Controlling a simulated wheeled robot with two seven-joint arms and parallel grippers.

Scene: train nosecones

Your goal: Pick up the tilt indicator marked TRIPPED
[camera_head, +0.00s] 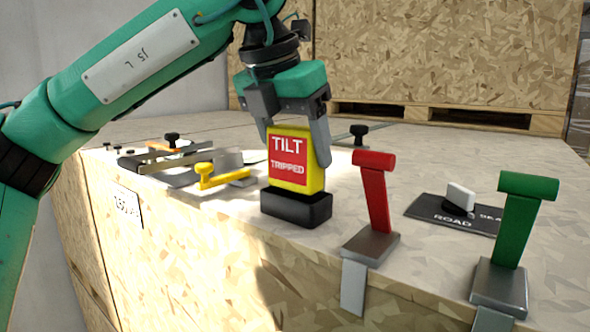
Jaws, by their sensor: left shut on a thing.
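The tilt indicator (288,160) is a yellow block with a red face reading TILT and TRIPPED. It is upright on or just above a black base (296,208) on the wooden crate top, near its front edge; I cannot tell if a gap lies between them. My left gripper (294,140) comes down from above, its two grey fingers on either side of the indicator's upper part, shut on it. My right gripper is not in view.
A red lever (375,195) and a green lever (520,220) stand on the crate's front edge to the right. A ROAD plate with a white switch (460,196) lies between them. A yellow handle (215,176) and metal parts lie left. A large crate (450,55) stands behind.

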